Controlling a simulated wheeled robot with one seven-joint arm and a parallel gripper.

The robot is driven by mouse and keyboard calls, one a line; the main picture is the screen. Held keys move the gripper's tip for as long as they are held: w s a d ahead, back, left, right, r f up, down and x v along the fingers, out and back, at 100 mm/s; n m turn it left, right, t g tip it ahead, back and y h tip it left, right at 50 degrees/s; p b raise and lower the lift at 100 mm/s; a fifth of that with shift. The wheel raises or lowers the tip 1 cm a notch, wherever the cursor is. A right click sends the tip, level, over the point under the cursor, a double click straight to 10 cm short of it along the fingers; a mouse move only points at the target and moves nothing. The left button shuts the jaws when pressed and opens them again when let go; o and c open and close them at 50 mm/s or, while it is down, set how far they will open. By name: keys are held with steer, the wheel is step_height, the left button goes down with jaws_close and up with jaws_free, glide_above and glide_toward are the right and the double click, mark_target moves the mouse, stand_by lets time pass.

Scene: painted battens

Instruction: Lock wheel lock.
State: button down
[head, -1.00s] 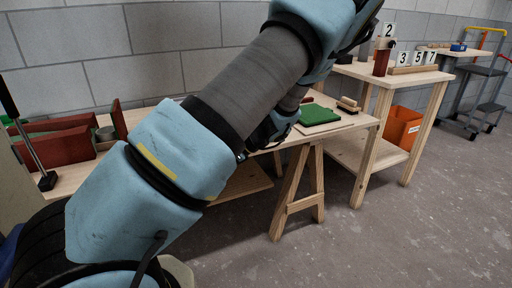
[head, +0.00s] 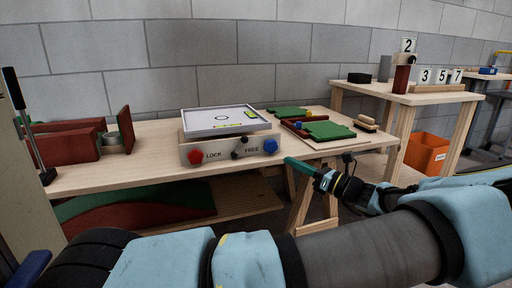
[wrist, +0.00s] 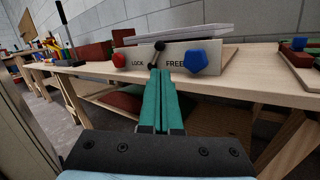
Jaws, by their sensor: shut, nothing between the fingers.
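A pale box (head: 229,157) with a flat grey tray-like top (head: 222,122) stands on the wooden bench. Its front reads LOCK on the left and FREE on the right. A red knob (head: 195,157) is at the LOCK end and a blue knob (head: 270,146) at the FREE end. A short black lever (head: 239,149) sits between the words and also shows in the wrist view (wrist: 156,54). My gripper (head: 289,161) has teal fingers, shut and empty, in front of the bench. In the wrist view its fingertips (wrist: 161,71) appear just below the lever; contact cannot be told.
Green panels (head: 328,130) and wooden blocks (head: 367,121) lie to the right on the bench (head: 150,173). Red blocks (head: 70,147) stand at the left. A second table (head: 425,95) with number cards and an orange bin (head: 430,152) are farther right. Floor space is open in front.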

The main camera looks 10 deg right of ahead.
mark_target(247, 140)
steer(key=b+x, duration=0.2)
steer(key=x, duration=1.2)
steer(key=shift+a+r+p, duration=0.1)
steer(key=shift+p, duration=0.2)
